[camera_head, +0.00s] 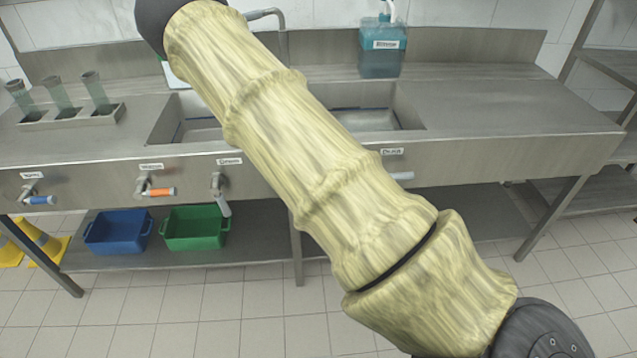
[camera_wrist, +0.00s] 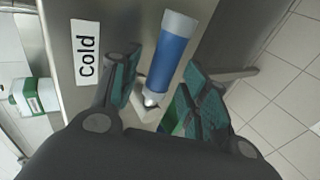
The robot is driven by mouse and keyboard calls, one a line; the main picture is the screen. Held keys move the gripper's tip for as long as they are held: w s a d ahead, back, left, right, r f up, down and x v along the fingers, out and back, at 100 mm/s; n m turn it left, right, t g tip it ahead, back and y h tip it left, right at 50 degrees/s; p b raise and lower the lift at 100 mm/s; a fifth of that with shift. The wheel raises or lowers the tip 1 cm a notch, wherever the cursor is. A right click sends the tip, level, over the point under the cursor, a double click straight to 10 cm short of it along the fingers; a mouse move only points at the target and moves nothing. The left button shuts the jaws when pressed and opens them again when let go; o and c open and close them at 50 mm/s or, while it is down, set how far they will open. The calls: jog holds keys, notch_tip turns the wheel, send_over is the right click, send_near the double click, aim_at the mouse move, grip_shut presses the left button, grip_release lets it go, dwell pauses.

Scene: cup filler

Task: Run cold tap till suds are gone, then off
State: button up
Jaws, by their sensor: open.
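In the wrist view, my gripper (camera_wrist: 158,88) is open, with one finger on each side of a blue tap handle (camera_wrist: 171,62). The handle has pale grey ends. A white label reading "Cold" (camera_wrist: 86,53) is on the metal panel beside it. I cannot tell whether the fingers touch the handle. In the head view my arm hides the gripper and this tap. The sink basin (camera_head: 412,121) shows on both sides of the arm. A grey spout (camera_head: 268,13) rises behind it. I cannot make out suds or running water.
Other taps on the front panel have blue (camera_head: 40,200), orange (camera_head: 161,192) and white (camera_head: 224,206) handles. Blue (camera_head: 117,232) and green (camera_head: 195,228) crates are on the lower shelf. The right counter (camera_head: 510,112) is clear.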

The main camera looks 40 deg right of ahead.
jog(key=v, duration=1)
jog(key=shift+s, duration=0.15)
